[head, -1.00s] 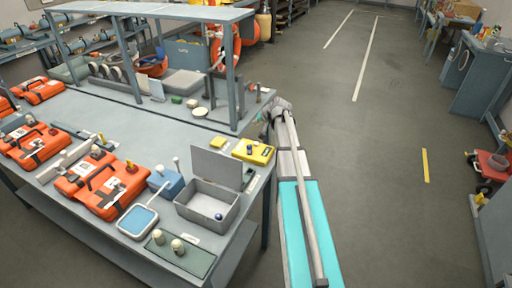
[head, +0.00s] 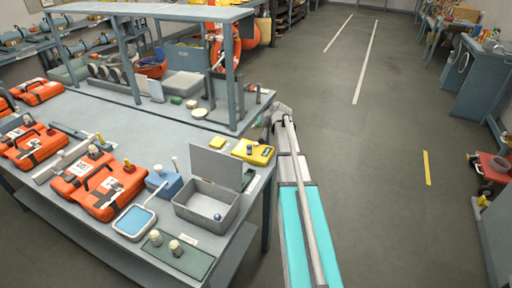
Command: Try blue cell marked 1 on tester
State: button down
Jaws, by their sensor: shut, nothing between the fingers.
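A yellow boxy device (head: 253,151) with dark parts on top, possibly the tester, lies at the bench's right edge. A small blue round item (head: 217,217) sits inside an open grey box (head: 190,212); I cannot read any mark on it, nor tell whether it is the blue cell. My gripper (head: 277,113) is at the far end of my arm, just off the bench's right edge, beyond the yellow device. It is small and partly hidden, shut and empty.
Orange cases (head: 100,187) fill the bench's left side. A blue-topped tray (head: 134,222) and a blue box (head: 164,183) stand beside the grey box. A shelf frame (head: 234,90) rises at the back.

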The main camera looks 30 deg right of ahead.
aim_at(257, 144)
jog(key=shift+f+b, duration=2.7)
jog(key=shift+f, duration=0.35)
jog(key=shift+f, duration=0.1)
jog(key=shift+f+b, duration=0.3)
jog(key=shift+b, duration=0.1)
jog(key=shift+f+b, duration=0.5)
jog(key=shift+b, duration=0.05)
jog(key=shift+r, duration=0.1)
dwell(0.5)
jog(key=shift+r+p, duration=0.85)
jog(key=shift+p, duration=0.15)
jog(key=shift+r+p, duration=2.5)
jog(key=shift+s+f, duration=0.1)
